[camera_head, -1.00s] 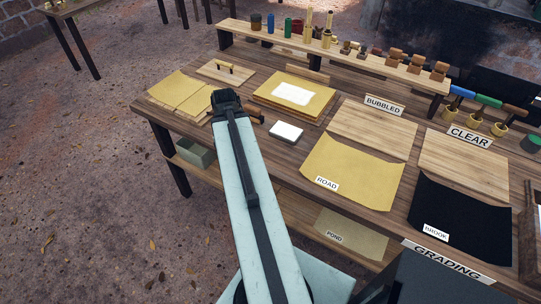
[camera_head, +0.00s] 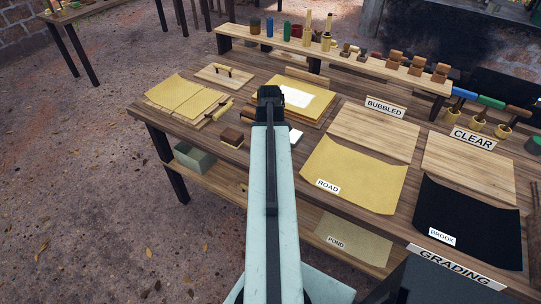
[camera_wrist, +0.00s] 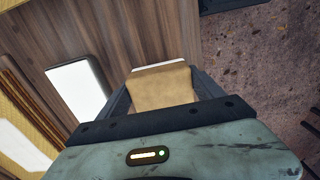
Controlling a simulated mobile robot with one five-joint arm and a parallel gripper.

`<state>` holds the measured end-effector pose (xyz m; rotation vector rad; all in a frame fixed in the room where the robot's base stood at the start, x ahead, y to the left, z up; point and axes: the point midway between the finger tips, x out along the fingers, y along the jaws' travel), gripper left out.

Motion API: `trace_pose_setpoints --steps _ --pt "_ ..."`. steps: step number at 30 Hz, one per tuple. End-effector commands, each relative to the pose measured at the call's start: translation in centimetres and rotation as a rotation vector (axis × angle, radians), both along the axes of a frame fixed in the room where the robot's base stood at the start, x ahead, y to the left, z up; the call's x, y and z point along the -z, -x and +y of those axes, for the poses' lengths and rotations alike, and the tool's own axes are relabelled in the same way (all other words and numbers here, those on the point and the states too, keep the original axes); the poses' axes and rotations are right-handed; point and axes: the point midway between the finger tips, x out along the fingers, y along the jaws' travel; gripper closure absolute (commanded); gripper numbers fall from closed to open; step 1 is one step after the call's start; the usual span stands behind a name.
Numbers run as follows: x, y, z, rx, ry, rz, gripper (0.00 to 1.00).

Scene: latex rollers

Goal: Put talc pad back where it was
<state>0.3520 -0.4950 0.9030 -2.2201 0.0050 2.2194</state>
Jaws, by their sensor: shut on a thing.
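My gripper (camera_wrist: 163,92) is shut on a tan block with a white edge, which looks like the talc pad (camera_wrist: 162,86). The block sits between the two dark fingers in the wrist view. In the head view my gripper (camera_head: 270,92) is over the table, in front of the yellow sheet stack, and its own body hides the pad. A flat white tile (camera_head: 295,136) lies on the table just right of my arm, partly hidden by it. The same white tile (camera_wrist: 78,90) is left of my gripper in the wrist view.
A brown block (camera_head: 232,137) sits left of my arm near the front edge. The yellow stack with a white sheet (camera_head: 296,96) is behind my gripper. Yellow sheets (camera_head: 183,98) lie at left. Bare wood shows around the brown block. The ROAD sheet (camera_head: 355,172) lies at right.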

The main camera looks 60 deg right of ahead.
Motion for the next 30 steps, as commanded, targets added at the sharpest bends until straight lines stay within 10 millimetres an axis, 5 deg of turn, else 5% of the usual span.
trace_pose_setpoints --steps 1,12,13,15,30 --pt "1.3 0.0 0.0 0.000 0.000 0.000 0.56" --pt "1.3 0.0 0.0 0.002 0.000 0.000 0.56" --pt "1.2 0.0 0.0 0.002 0.000 0.000 0.18" --pt "1.1 0.0 0.0 0.002 0.000 0.000 0.02" --pt "-0.4 0.1 0.0 0.003 0.000 0.000 0.02"
